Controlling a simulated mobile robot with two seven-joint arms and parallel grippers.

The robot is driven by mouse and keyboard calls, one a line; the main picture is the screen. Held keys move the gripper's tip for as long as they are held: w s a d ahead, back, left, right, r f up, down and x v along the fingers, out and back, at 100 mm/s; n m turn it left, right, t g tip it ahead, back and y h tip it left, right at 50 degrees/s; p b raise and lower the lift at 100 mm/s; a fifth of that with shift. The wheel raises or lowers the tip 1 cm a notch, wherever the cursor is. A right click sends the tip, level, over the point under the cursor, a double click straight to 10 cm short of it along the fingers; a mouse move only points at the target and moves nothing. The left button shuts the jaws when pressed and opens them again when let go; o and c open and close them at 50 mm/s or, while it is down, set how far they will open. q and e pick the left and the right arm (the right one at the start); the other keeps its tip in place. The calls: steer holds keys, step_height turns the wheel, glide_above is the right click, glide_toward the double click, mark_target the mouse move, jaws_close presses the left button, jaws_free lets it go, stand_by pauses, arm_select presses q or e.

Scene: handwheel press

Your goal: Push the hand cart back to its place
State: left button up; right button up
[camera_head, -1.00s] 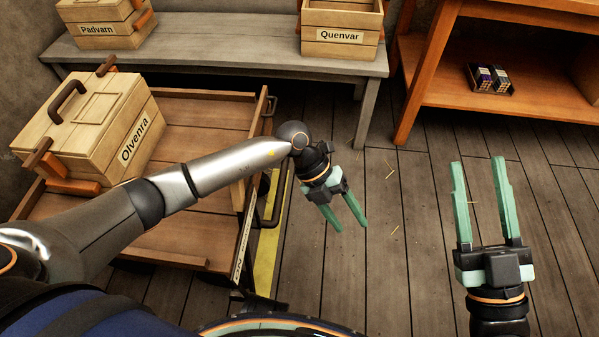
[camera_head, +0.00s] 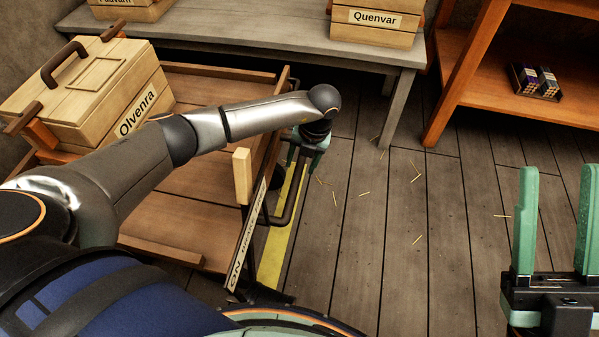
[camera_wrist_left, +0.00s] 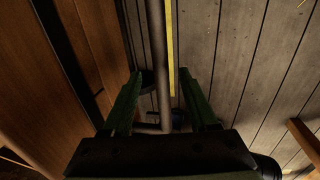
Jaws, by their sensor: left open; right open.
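The hand cart (camera_head: 190,205) is a low wooden cart at the left in the head view. Its dark bar handle (camera_head: 287,213) is on its right side. My left gripper (camera_head: 309,143) is at the far part of this handle, pointing down, with its fingers mostly hidden in the head view. In the left wrist view the open fingers (camera_wrist_left: 163,82) stand on either side of the handle bar (camera_wrist_left: 158,50); I cannot tell whether they touch it. My right gripper (camera_head: 558,215) is open and empty over the floor at the right.
A crate labelled Olvenra (camera_head: 90,95) sits on the cart. A yellow floor strip (camera_head: 272,258) runs beside the cart. A grey bench (camera_head: 300,42) with crates stands behind, and an orange shelf (camera_head: 480,105) at the back right. The plank floor (camera_head: 400,240) is clear apart from straw bits.

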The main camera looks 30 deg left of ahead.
mark_target(299, 172)
arm_select(q)
steer(key=shift+a+f+b, duration=0.15)
steer(key=shift+f+b, duration=0.05)
steer(key=shift+f, duration=0.6)
steer(key=shift+a+f+b, duration=0.15)
steer(key=shift+f+b, duration=0.05)
steer(key=shift+f, duration=0.6)
jaws_close()
